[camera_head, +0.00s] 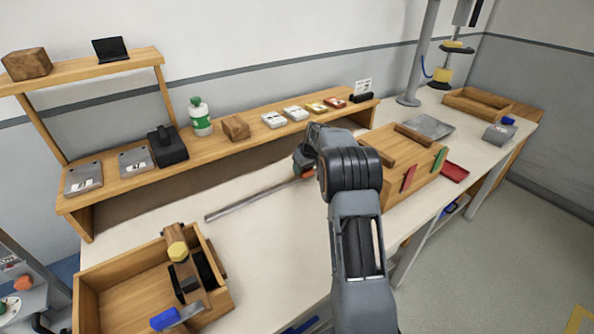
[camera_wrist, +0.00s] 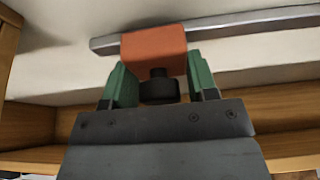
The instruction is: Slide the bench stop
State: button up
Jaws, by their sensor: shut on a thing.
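The bench stop is an orange block (camera_wrist: 153,50) with a black knob (camera_wrist: 158,87) on its near face. It sits on a straight grey metal rail (camera_wrist: 240,24), close to the rail's left end in the wrist view. My gripper (camera_wrist: 160,80) has green-padded fingers on both sides of the knob and is shut on it. In the head view the rail (camera_head: 250,198) lies along the white bench, and only a sliver of the orange stop (camera_head: 307,173) shows beside my arm. My arm hides the rail's far end there.
A wooden shelf (camera_head: 300,128) with small boxes and a green-white bottle (camera_head: 200,117) runs behind the rail. A wooden box with red and green handles (camera_head: 400,160) stands right of my arm. An open wooden tray (camera_head: 90,295) with tools is front left. The bench between is clear.

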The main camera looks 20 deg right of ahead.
jog(key=shift+w+d+r, duration=0.1)
jog(key=shift+w+d, duration=0.05)
jog(key=shift+d, duration=0.4)
jog(key=shift+w+d, duration=0.1)
jog(key=shift+d, duration=0.45)
jog(key=o, duration=1.3)
jog(key=shift+d, duration=0.25)
jog(key=shift+a, duration=0.15)
jog(key=shift+s+r, duration=0.1)
jog(key=shift+r, duration=0.05)
jog(key=v, duration=1.3)
jog(key=shift+r, duration=0.15)
